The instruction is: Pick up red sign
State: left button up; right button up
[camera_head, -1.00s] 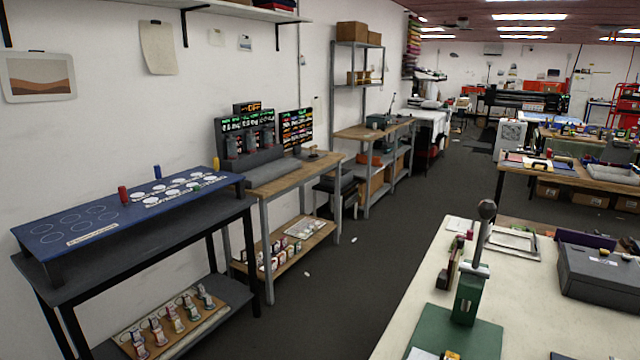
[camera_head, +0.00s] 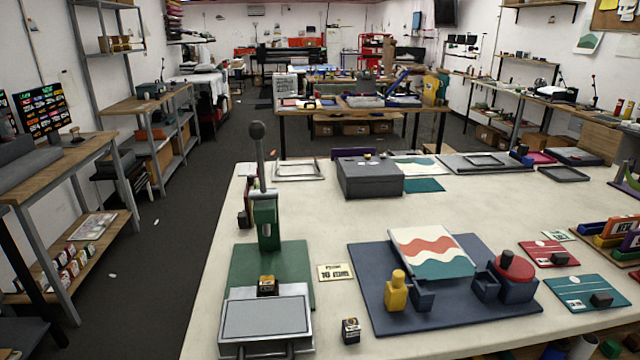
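I cannot tell for certain which thing is the red sign. A small flat red card (camera_head: 550,254) with a dark block on it lies on the right part of the pale table. A red and orange lettered piece (camera_head: 622,230) stands at the right edge, partly cut off by the frame. A cream panel with red and teal waves (camera_head: 431,252) lies tilted on a blue board (camera_head: 390,322). A red disc (camera_head: 515,267) sits on a dark blue holder beside it. Neither of my grippers is in view.
The pale table (camera_head: 225,334) fills the foreground. A green press (camera_head: 266,220) with a tall lever stands on its left part, and a grey box (camera_head: 370,178) sits further back. A dark floor aisle (camera_head: 165,270) runs along the left, with shelves beyond. A wooden table (camera_head: 352,112) stands behind.

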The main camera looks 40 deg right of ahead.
aim_at(548, 253)
jog(key=z, duration=2.6)
jog(key=u, duration=0.4)
jog(key=i+l+u, duration=0.15)
jog(key=l+u, duration=0.75)
jog(key=l, duration=0.15)
